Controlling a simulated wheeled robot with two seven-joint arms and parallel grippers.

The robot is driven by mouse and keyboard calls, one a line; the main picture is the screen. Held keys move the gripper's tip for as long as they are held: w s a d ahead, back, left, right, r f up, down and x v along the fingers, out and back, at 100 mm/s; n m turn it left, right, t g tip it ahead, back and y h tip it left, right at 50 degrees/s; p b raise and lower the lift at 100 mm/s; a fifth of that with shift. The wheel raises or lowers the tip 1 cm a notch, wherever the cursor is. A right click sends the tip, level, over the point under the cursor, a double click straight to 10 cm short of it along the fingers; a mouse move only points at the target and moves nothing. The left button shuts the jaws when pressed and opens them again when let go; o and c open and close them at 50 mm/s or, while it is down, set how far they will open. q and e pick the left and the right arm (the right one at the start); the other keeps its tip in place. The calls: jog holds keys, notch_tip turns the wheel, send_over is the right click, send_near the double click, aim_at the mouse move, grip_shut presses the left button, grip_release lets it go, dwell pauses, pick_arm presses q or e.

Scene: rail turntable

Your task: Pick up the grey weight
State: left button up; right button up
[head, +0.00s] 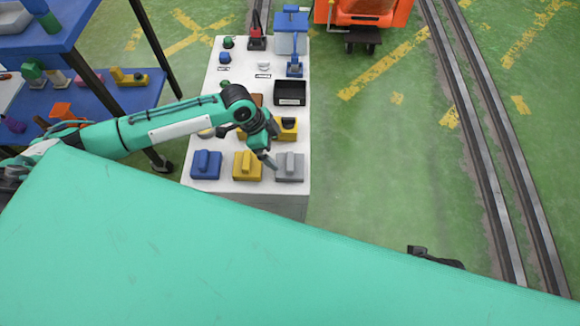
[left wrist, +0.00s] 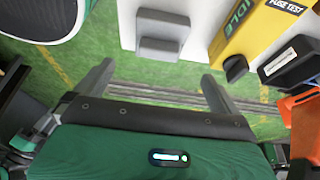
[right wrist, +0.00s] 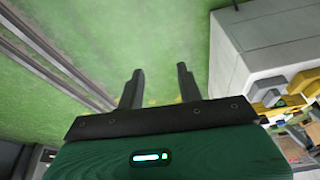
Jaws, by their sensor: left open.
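The grey weight (head: 290,167), a flat block with a raised grip, sits at the near right corner of the white bench, right of a yellow weight (head: 247,166) and a blue weight (head: 206,165). My left gripper (head: 268,158) is above the bench, just left of the grey weight in the head view. In the left wrist view the grey weight (left wrist: 162,48) lies ahead of the open, empty fingers (left wrist: 158,70), apart from them. My right gripper (right wrist: 160,69) has its fingers apart and empty, over green floor beside the bench.
The white bench (head: 228,100) also holds a black tray (head: 290,93), a yellow tester (left wrist: 245,32) and several small items. A blue shelf (head: 90,100) stands left.

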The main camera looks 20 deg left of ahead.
aim_at(290, 160)
pick_arm(q)
jog(key=b+x, duration=0.1)
jog(key=x, duration=0.6)
jog(key=shift+d+f, duration=0.2)
jog(key=x, duration=0.2)
jog(key=b+x, duration=0.1)
jog(key=x, duration=0.1)
jog(key=shift+w+d+f, duration=0.1)
jog(key=shift+d+f, duration=0.2)
jog(key=shift+d, duration=0.1)
pick_arm(e)
jog(key=shift+t, duration=0.3)
jog(key=v, duration=0.4)
jog(key=shift+w+a+r, duration=0.15)
jog(key=shift+w+a, duration=0.05)
jog(key=shift+w, duration=0.05)
pick_arm(q)
jog(key=shift+c, duration=0.4)
jog(key=c, duration=1.5)
jog(key=shift+w+r, duration=0.1)
jog(key=shift+c, duration=0.3)
pick_arm(e)
jog(key=shift+w, duration=0.2)
pick_arm(q)
jog(key=shift+r, duration=0.1)
